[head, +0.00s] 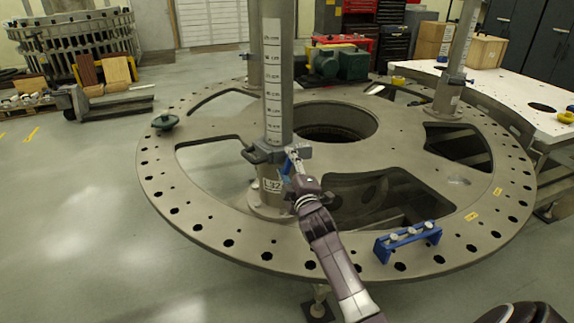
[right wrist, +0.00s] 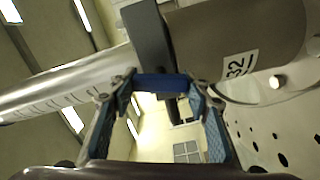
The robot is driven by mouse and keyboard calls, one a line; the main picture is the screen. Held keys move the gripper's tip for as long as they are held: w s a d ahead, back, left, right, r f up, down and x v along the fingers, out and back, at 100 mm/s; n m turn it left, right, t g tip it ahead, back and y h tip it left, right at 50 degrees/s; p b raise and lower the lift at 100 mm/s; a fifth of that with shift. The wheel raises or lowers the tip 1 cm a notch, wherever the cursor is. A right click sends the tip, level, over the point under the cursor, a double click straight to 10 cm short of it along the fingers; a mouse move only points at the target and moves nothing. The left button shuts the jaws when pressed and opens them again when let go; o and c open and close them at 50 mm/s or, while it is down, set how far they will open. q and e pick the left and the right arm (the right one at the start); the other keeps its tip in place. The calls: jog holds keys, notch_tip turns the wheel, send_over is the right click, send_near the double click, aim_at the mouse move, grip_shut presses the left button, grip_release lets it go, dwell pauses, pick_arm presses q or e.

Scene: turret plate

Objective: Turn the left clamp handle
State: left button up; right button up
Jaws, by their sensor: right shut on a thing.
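A grey clamp (head: 268,153) sits around the near metal post (head: 276,100), just above the label that reads L32. In the right wrist view the dark clamp body (right wrist: 150,42) crosses the post (right wrist: 235,35). My right gripper (head: 293,160) reaches up to the clamp's right side. In the right wrist view its two blue-padded fingers (right wrist: 163,84) are shut on the clamp handle (right wrist: 162,83), a short blue bar between the fingertips. In the head view the fingers mostly hide the handle. My left gripper is not in view.
The post stands on a round turret plate (head: 215,222) with large cutouts and many rim holes. A blue rack (head: 408,240) lies on the plate to the right of my arm. Another clamped post (head: 455,75) stands at the back right.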

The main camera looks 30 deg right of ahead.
jog(key=shift+c, duration=1.1)
jog(key=shift+m, duration=0.5)
jog(key=m, duration=0.2)
jog(key=shift+m+p, duration=0.4)
jog(key=m, duration=0.3)
jog(key=shift+r+m+p, duration=0.1)
jog(key=shift+m+p, duration=0.2)
jog(key=shift+p, duration=0.1)
jog(key=m+p, duration=0.1)
jog(key=m, duration=0.5)
jog(key=shift+s+d+m, duration=0.1)
jog(key=shift+d+m, duration=0.05)
jog(key=shift+m, duration=0.15)
jog(key=o, duration=1.2)
jog(key=shift+c, duration=0.2)
